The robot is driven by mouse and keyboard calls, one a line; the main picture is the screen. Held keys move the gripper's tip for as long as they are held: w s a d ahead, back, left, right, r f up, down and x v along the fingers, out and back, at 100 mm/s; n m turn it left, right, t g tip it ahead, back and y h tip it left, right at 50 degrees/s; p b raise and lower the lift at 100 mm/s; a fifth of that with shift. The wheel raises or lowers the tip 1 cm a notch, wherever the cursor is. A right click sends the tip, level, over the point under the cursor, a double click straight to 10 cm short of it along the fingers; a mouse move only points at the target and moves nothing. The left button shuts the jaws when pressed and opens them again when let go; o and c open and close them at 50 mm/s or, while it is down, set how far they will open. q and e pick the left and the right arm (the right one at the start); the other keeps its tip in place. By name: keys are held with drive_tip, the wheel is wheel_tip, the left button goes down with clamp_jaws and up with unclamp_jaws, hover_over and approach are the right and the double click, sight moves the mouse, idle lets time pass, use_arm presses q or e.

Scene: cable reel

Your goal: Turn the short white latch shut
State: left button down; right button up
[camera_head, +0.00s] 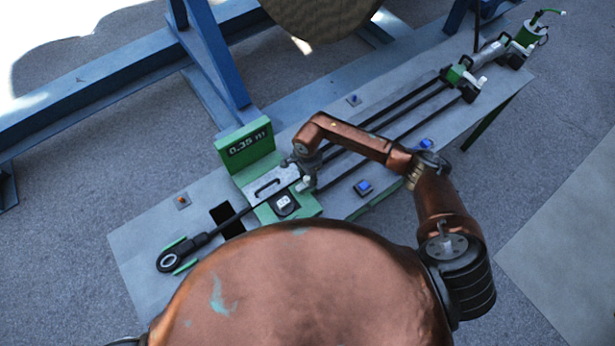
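A small white handle (305,183) shows at the right edge of the grey clamp plate (272,181), just below my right gripper (307,170). I take it for the short white latch; its exact angle is too small to tell. My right arm reaches in from the right and bends down over the clamp. The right gripper is small and dark here, partly hidden under its wrist, and I cannot tell whether its fingers are open or touch the handle. Another white handle (478,83) stands on the green clamp at the bench's far end. My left gripper is not in view.
A green display (248,144) reading 0.35 m stands behind the clamp. A black cable end with a ring (170,260) lies left of it on the grey bench (140,235). Dark rails run toward the far right. A blue frame (213,55) holds a reel (318,12) behind.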

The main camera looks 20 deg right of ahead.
drive_tip(key=shift+c, duration=0.5)
clamp_jaws()
drive_tip(key=m+b, duration=0.2)
drive_tip(key=m, duration=0.1)
drive_tip(key=shift+d+f+m, duration=0.1)
drive_tip(key=shift+m, duration=0.2)
drive_tip(key=m+b, duration=0.1)
drive_tip(key=m, duration=0.2)
drive_tip(key=shift+m+b, duration=0.35)
drive_tip(key=shift+m, duration=0.05)
drive_tip(key=m+b, duration=0.1)
drive_tip(key=m, duration=0.9)
drive_tip(key=shift+b, duration=0.35)
drive_tip(key=shift+m, duration=0.4)
